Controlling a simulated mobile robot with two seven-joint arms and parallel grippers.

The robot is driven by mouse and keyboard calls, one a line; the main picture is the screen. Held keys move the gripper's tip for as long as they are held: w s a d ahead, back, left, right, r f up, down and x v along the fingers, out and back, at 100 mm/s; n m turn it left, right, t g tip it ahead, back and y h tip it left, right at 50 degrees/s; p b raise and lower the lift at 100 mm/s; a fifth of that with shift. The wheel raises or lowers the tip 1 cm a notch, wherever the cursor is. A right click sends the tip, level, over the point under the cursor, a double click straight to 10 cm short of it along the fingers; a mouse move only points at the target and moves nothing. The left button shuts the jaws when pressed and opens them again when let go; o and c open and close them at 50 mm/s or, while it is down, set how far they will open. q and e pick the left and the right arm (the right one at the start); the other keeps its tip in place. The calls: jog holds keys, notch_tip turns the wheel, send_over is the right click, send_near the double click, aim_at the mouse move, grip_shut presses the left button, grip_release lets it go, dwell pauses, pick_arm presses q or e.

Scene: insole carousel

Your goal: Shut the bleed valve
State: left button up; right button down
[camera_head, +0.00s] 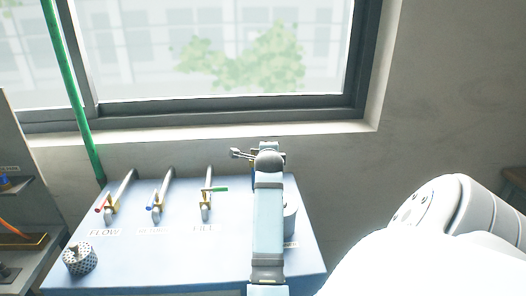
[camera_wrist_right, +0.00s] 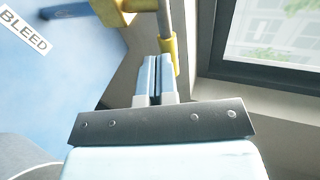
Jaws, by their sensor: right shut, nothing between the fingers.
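In the right wrist view, my right gripper (camera_wrist_right: 155,80) is shut and empty, its two pale fingers together. Just past the fingertips are a grey pipe (camera_wrist_right: 164,22) and a brass valve body (camera_wrist_right: 122,12). A dark blue lever (camera_wrist_right: 78,11) sticks out left from the brass, across the pipe's line. The BLEED label (camera_wrist_right: 24,30) lies on the blue top at the left. I cannot tell whether the fingers touch the pipe fitting. In the head view, my right arm hides most of the bleed valve and the fingertips. My left gripper is not in view.
On the blue bench (camera_head: 150,262) stand the red FLOW valve (camera_head: 108,207), a blue-levered valve (camera_head: 156,208) and the green FILL valve (camera_head: 207,195). A perforated grey cylinder (camera_head: 80,258) is at front left. A green pipe (camera_head: 72,90) and window frame (camera_head: 240,113) stand behind.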

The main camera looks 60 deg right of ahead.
jog(key=shift+d+p, duration=0.35)
jog(key=shift+p, duration=0.05)
jog(key=shift+d, duration=0.1)
dwell(0.5)
jog(key=shift+f, duration=0.15)
